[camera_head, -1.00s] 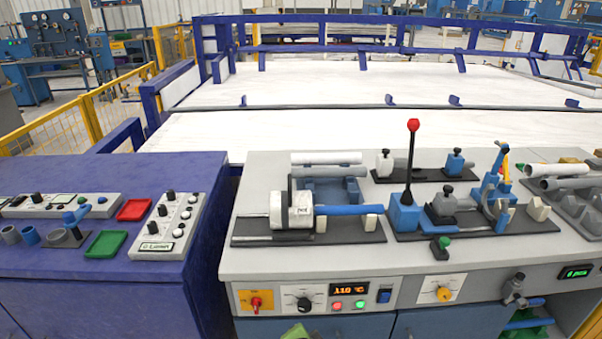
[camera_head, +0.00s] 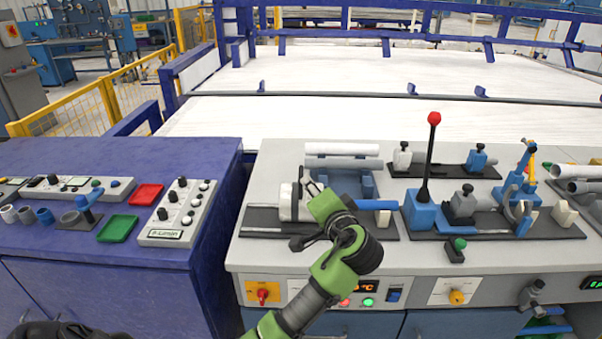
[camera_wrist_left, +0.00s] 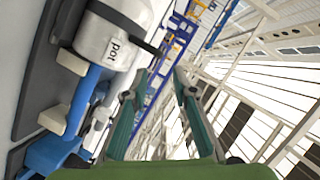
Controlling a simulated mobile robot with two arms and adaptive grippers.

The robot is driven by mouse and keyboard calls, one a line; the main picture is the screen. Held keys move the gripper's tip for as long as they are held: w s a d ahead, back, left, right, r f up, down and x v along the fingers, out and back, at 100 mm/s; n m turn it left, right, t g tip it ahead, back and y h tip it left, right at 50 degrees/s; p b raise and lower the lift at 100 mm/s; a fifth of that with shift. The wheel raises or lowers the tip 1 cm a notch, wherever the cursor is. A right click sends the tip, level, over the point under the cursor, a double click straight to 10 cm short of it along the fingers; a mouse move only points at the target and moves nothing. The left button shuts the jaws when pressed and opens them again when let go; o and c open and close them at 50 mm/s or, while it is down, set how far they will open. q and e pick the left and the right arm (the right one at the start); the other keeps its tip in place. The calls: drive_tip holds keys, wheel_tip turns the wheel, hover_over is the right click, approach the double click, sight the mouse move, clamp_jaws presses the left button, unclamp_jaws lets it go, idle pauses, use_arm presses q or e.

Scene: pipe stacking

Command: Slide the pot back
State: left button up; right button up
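The pot (camera_head: 285,207) is a white-grey cylinder lying on a dark base plate (camera_head: 262,223) on the grey bench. A blue pipe (camera_head: 376,205) extends to its right. My left gripper (camera_head: 307,180) is at the pot's right side and hides part of it, along with the middle of the plate. In the left wrist view, the pot (camera_wrist_left: 112,38) with its "pot" label is at the upper left, and the fingers of my left gripper (camera_wrist_left: 154,87) are spread with nothing between them. I cannot tell whether a finger touches the pot.
A tall lever with a red knob (camera_head: 434,118) stands to the right. Grey and white pipes (camera_head: 342,150) lie on a blue rack behind the pot.

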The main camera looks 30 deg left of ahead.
sight(301, 171)
use_arm(q)
drive_tip(key=p+x, duration=0.1)
drive_tip(key=x, duration=1)
drive_tip(key=shift+w+a+f, duration=0.1)
drive_tip(key=shift+w+a, duration=0.1)
drive_tip(key=shift+a, duration=0.05)
clamp_jaws()
